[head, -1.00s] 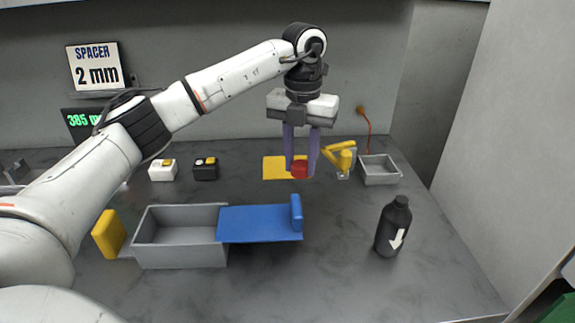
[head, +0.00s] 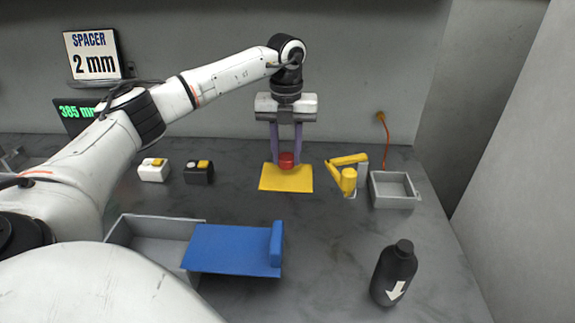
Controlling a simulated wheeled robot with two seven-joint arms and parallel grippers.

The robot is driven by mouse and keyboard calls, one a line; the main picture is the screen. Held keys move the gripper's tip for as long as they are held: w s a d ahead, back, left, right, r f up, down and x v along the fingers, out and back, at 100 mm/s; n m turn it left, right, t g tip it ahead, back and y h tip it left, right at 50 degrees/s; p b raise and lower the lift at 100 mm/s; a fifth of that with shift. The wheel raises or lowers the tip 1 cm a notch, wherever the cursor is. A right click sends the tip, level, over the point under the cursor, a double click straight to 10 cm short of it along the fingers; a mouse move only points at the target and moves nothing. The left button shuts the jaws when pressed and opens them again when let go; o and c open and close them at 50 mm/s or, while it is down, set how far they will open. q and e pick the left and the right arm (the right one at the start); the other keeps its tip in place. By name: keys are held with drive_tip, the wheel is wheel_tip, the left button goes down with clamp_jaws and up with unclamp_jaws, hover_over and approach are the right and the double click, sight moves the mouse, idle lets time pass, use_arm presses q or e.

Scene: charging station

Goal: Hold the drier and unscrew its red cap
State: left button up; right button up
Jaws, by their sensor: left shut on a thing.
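My left gripper (head: 287,158) points straight down at the back of the table. Its two purple fingers are shut on a red cap (head: 287,160), which shows at the far edge of a yellow mat (head: 286,180); whether it touches the mat I cannot tell. A black bottle (head: 394,274) with a white down arrow stands upright at the front right, apart from the gripper. Its narrow neck shows a black top and no red cap. It looks like the drier. My right gripper is not in view.
A yellow jointed holder (head: 347,178) and a small grey tray (head: 396,203) stand right of the mat. A grey bin (head: 152,228) with a blue sliding plate (head: 233,249) lies at front left. White (head: 153,171) and black (head: 199,174) button boxes stand behind it. Table around the bottle is clear.

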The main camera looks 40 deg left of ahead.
sight(287, 157)
use_arm(q)
drive_tip(key=shift+f, duration=1.9)
drive_tip(key=o, duration=1.2)
drive_tip(key=shift+c, duration=0.2)
wheel_tip(287, 157, up, 12)
drive_tip(key=shift+r+p, duration=0.15)
drive_tip(key=shift+p, duration=0.2)
